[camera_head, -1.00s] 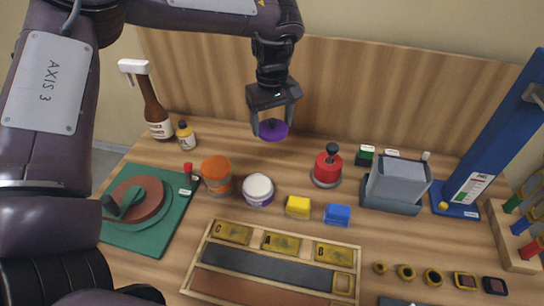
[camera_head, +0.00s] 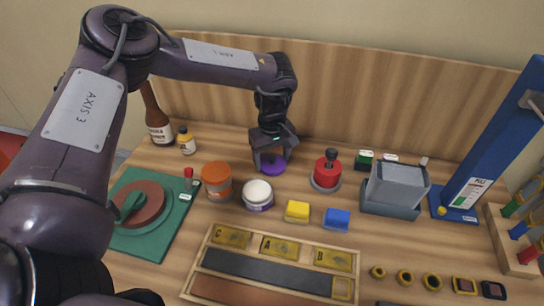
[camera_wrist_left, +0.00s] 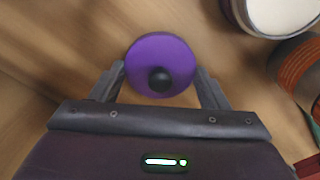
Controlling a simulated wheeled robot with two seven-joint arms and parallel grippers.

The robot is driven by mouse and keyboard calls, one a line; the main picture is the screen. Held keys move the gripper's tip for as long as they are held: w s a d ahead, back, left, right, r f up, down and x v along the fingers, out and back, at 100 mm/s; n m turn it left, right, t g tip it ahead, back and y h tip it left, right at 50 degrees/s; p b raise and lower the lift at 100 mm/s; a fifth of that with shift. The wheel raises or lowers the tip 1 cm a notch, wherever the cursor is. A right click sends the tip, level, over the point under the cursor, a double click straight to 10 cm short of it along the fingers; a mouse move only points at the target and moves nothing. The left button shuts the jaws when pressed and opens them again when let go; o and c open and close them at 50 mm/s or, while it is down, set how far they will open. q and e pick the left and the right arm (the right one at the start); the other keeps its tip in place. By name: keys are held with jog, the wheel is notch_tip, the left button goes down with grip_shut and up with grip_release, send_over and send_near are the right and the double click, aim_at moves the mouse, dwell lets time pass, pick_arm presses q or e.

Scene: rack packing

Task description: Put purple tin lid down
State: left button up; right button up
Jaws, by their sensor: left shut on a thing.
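The purple tin lid (camera_head: 273,168) is a round disc with a dark knob on top. In the head view it is at or just above the wooden table, behind the white-topped tin (camera_head: 258,195); I cannot tell whether it touches the table. My left gripper (camera_head: 270,160) points down and is shut on the lid's knob. In the left wrist view the purple lid (camera_wrist_left: 160,64) shows flat between the fingers, its knob toward the gripper. The white-topped tin also shows in the wrist view (camera_wrist_left: 282,14), apart from the lid. My right gripper is not in view.
An orange-lidded tin (camera_head: 216,180) stands left of the white-topped tin. A red stamp-like object (camera_head: 326,172) stands close to the right of the lid. Yellow (camera_head: 297,211) and blue (camera_head: 337,219) blocks lie in front. A wooden back panel (camera_head: 380,105) rises behind.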

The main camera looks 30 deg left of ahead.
aim_at(272, 156)
pick_arm(q)
jog(key=shift+f, duration=0.15)
jog(key=o, duration=0.9)
jog(key=shift+o, duration=0.2)
notch_tip(272, 156, up, 12)
jog(key=shift+r+b, duration=0.2)
jog(key=shift+b, duration=0.25)
jog(key=shift+f, duration=0.1)
